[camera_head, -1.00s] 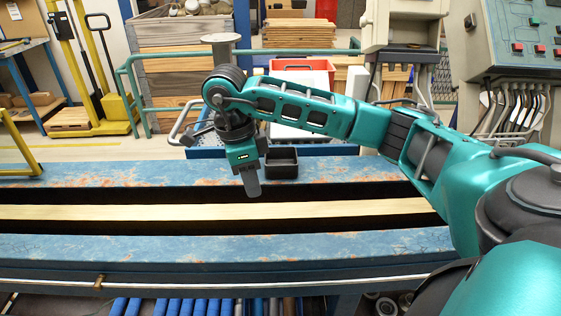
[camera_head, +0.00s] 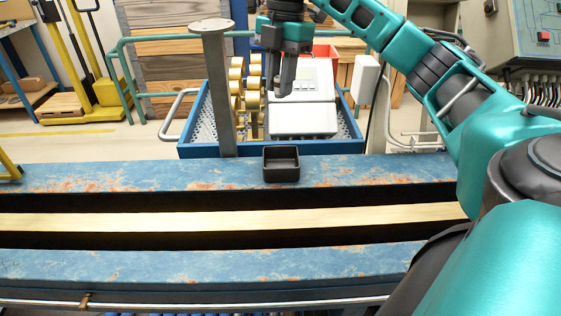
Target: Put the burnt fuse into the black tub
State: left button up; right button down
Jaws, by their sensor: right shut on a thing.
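The black tub (camera_head: 281,176) is a small open box standing on the far blue beam of the bench, near the middle of the head view. It looks empty, though its floor is dark. My right gripper (camera_head: 281,88) hangs fingers down, beyond and above the tub, in front of the white meter. Its jaws are shut on a small dark piece, which I take to be the burnt fuse; its outline merges with the fingers. My left gripper is out of view.
Behind the tub stands a blue tray (camera_head: 345,147) with a white meter (camera_head: 303,119) and a column of brass-coloured parts (camera_head: 254,100). A grey post (camera_head: 220,95) rises left of these. The blue beam (camera_head: 110,176) is clear on both sides of the tub.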

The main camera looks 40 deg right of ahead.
jog(key=shift+d+r+m, duration=0.15)
jog(key=shift+r+m, duration=0.05)
jog(key=shift+m, duration=0.2)
jog(key=shift+w+f, duration=0.1)
jog(key=shift+f, duration=0.1)
jog(key=b, duration=0.2)
send_over(281, 157)
jog(key=s+a, duration=0.3)
jog(key=f, duration=1.4)
jog(key=shift+d+f, duration=0.1)
jog(key=shift+d, duration=0.1)
jog(key=shift+w+f+b, duration=0.1)
jog(key=shift+f+b, duration=0.2)
jog(key=shift+f, duration=2.3)
jog(key=shift+f, duration=0.15)
jog(key=c, duration=1.2)
grip_release()
jog(key=r, duration=0.4)
jog(key=d+r, duration=0.1)
jog(key=r, duration=0.7)
jog(key=shift+d+r, duration=0.1)
jog(key=shift+d, duration=0.3)
